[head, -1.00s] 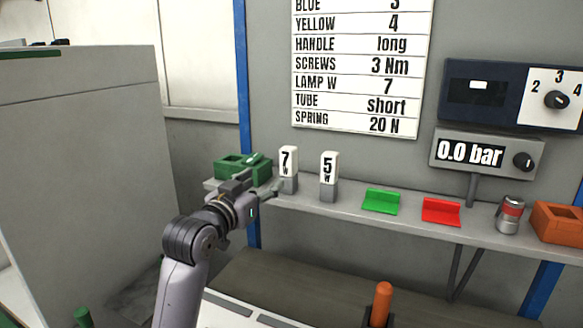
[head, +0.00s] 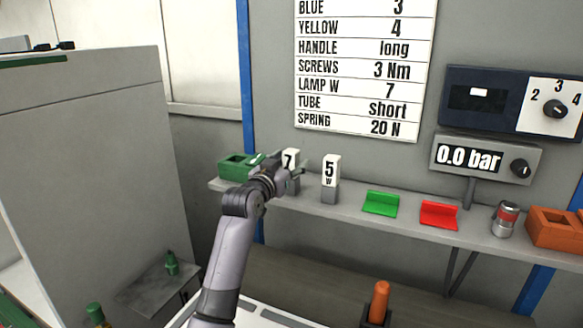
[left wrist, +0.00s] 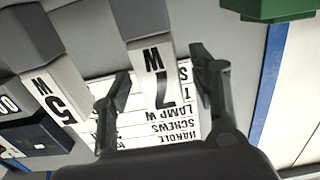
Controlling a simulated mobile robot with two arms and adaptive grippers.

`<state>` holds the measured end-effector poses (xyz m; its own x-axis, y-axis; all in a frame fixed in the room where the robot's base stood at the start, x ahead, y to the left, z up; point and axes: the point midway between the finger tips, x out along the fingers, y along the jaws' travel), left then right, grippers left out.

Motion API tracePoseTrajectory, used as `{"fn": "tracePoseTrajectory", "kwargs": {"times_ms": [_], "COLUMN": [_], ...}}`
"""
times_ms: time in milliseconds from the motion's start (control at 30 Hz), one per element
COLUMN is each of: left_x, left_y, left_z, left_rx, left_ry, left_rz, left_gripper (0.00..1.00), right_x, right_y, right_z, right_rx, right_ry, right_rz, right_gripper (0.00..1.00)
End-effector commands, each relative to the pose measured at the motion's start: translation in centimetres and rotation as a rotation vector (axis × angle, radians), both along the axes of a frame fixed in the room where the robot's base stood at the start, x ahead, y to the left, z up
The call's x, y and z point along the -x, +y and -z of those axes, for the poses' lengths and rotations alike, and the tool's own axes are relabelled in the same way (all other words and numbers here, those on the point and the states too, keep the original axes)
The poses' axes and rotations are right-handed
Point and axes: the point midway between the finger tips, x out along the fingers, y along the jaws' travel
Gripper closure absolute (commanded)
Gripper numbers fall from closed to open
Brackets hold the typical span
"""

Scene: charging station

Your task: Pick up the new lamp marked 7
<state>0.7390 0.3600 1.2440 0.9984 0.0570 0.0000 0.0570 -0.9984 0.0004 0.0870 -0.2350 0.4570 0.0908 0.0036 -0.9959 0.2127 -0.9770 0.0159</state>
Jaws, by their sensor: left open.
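The lamp marked 7 (head: 291,157) stands upright on the wall shelf, white with a grey base. In the head view my left gripper (head: 284,178) is at it and hides its lower part. In the left wrist view, which is upside down, the lamp 7 (left wrist: 156,82) shows between the two spread fingers of the left gripper (left wrist: 160,68). There is a visible gap to each finger, so the gripper is open and holds nothing. My right gripper is not in view.
The lamp marked 5 (head: 330,178) stands close to the right on the shelf (head: 350,213). A green box (head: 236,167) is close on the left. Farther right are a green holder (head: 381,203), a red holder (head: 440,214), a can (head: 505,219) and an orange box (head: 556,228).

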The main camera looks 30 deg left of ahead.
Motion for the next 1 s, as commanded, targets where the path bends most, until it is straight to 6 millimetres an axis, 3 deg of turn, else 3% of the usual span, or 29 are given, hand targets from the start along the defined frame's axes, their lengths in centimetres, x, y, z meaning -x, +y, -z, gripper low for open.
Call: {"fn": "tracePoseTrajectory", "kwargs": {"times_ms": [133, 433, 1000], "left_x": [-1.22, -1.42, -1.40], "left_y": [0.09, 0.10, 0.12], "left_z": [0.01, 0.13, 0.14], "left_rx": [0.000, -0.001, 0.000], "left_ry": [0.001, 0.000, 0.001], "left_rz": [0.000, -0.001, -0.001], "left_gripper": [0.45, 0.46, 0.84], "right_x": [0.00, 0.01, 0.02], "right_y": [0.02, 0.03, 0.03], "right_z": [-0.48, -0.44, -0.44], "right_rx": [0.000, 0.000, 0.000], "right_ry": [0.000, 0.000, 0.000], "right_rz": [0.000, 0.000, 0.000], "right_gripper": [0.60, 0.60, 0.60]}}
